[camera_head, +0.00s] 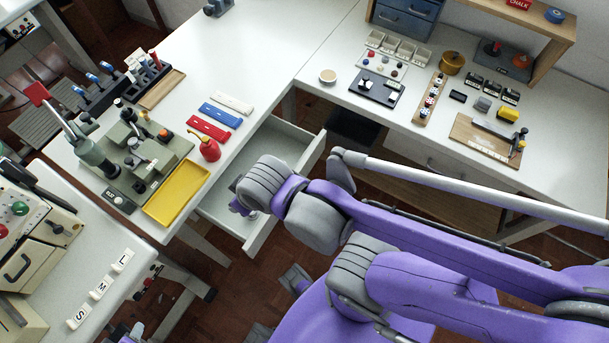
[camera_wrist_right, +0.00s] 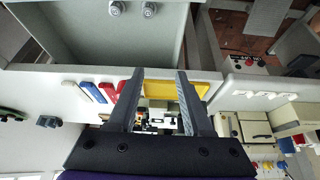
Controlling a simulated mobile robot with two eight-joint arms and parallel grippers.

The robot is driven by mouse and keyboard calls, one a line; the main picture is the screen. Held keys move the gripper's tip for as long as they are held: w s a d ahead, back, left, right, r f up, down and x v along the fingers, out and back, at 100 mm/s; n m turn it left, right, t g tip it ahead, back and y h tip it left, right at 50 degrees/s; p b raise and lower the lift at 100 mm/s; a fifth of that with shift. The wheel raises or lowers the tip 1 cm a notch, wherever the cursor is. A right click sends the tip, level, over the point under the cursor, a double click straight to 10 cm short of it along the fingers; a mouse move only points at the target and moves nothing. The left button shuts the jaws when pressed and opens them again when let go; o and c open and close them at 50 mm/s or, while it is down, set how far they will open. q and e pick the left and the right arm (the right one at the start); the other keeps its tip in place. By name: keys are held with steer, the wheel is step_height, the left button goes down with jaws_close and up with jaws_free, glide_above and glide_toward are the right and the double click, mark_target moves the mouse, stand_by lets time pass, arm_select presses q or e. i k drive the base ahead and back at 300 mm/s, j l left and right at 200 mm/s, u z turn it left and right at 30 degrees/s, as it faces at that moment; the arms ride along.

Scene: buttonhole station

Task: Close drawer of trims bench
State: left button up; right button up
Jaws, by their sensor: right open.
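The open drawer (camera_head: 288,142) sticks out from the front of the white bench (camera_head: 205,62) that holds the coloured strips. Its pale grey inside also shows in the wrist view (camera_wrist_right: 75,30), with two small grey round items inside. My right gripper (camera_wrist_right: 160,72) is open, with nothing between its fingers. In the head view my right wrist covers part of the drawer, and the fingers are mostly hidden. I cannot tell whether they touch the drawer.
A yellow tray (camera_head: 176,194), a red oil can (camera_head: 206,146) and a green machine (camera_head: 130,155) stand near the bench edge. A second white bench (camera_head: 345,50) joins at right. Another table with a beige machine (camera_head: 28,255) stands at lower left. Brown floor shows below the drawer.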

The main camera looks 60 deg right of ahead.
mark_target(299, 147)
steer(key=l+z, duration=0.1)
steer(key=z, duration=0.35)
steer(key=k+l+z, duration=0.1)
steer(key=z, duration=0.35)
steer(key=l+z, duration=0.25)
steer(key=z, duration=0.2)
steer(key=k+l+u, duration=0.1)
steer(key=k+u, duration=0.15)
steer(key=k, duration=0.1)
